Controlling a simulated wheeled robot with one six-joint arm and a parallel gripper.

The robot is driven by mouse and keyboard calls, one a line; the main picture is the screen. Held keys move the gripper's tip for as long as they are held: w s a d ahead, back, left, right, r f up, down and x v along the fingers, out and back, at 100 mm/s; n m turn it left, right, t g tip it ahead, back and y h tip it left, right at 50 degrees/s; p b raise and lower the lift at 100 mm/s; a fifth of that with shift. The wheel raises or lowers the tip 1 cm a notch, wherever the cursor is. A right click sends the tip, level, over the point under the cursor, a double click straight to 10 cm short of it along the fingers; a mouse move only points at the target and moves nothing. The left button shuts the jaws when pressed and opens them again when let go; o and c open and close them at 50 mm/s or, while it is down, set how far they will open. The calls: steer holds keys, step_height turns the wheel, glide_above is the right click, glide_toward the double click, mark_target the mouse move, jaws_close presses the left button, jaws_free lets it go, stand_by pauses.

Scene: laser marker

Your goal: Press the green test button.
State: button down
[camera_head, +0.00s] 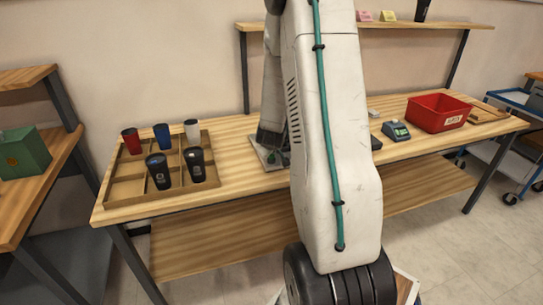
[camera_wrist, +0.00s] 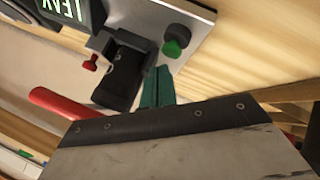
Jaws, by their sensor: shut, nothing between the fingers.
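The green test button (camera_wrist: 172,48) stands on a light metal plate (camera_wrist: 200,62) in the wrist view, beside a dark part. My gripper (camera_wrist: 158,72) has its teal fingers shut together, with nothing between them. In that view the fingertips lie just left of and below the button; a small gap shows between them, and I cannot tell their height above the plate. A black block (camera_wrist: 122,75) with a small red knob (camera_wrist: 90,63) is left of the fingers. In the head view, the plate (camera_head: 257,153) is on the bench, partly hidden by my arm.
A lit display (camera_wrist: 62,8) is at the wrist view's top left, above a red bar (camera_wrist: 55,103). On the bench, a wooden tray (camera_head: 113,188) with several cups is left; a blue-grey device (camera_head: 396,131) and red bin (camera_head: 438,112) are right. Bench between tray and plate is clear.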

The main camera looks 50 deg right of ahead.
mark_target(272, 157)
steer(key=shift+r, duration=2.5)
steer(key=s+a+f+m+g+y, duration=0.1)
steer(key=s+a+f+m+y, duration=0.2)
steer(key=a, duration=0.4)
steer(key=s+a+r+g+y, duration=0.1)
steer(key=s+a+r+y, duration=0.15)
steer(key=a, duration=0.45)
steer(key=s+a+r+g+y, duration=0.15)
steer(key=a+r, duration=0.25)
steer(key=a, duration=0.4)
steer(key=s+a+r+n, duration=0.2)
steer(key=s+a+r, duration=0.5)
steer(key=s+a, duration=0.1)
steer(key=s+a+r+n+g, duration=0.1)
steer(key=s+a+r+n, duration=0.1)
steer(key=s+a+r, duration=0.4)
steer(key=shift+s+a+r, duration=0.35)
steer(key=shift+s+a, duration=0.6)
steer(key=shift+s, duration=1.25)
